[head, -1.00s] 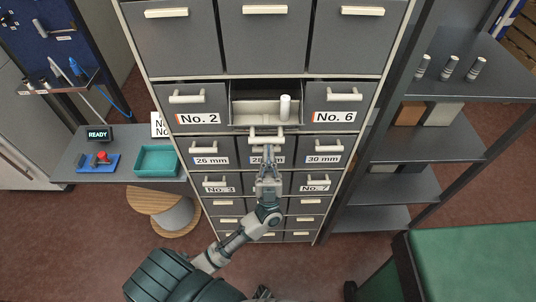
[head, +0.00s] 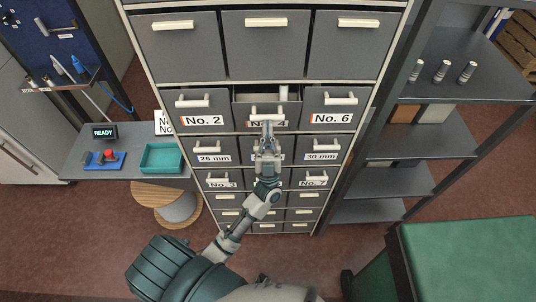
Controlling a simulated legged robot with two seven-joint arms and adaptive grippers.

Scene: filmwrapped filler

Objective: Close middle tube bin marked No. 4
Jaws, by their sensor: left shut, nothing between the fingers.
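The middle bin (head: 244,116) in the cabinet row between No. 2 and No. 6 stands partly open. Its label is mostly hidden by my gripper, with only a "4" showing at the right. A strip of its pale inside shows above the front, with a white upright tube (head: 283,93) in it. My left gripper (head: 267,127) is shut and empty, its tips at the bin front just below the white handle (head: 267,111). I cannot tell whether they touch it. My right gripper is out of view.
Bins No. 2 (head: 201,106) and No. 6 (head: 332,105) beside it are shut, their handles sticking out. A shelf rack (head: 420,147) stands right, a green-topped table (head: 475,262) lower right. A side bench (head: 125,170) holds a teal tray (head: 163,157).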

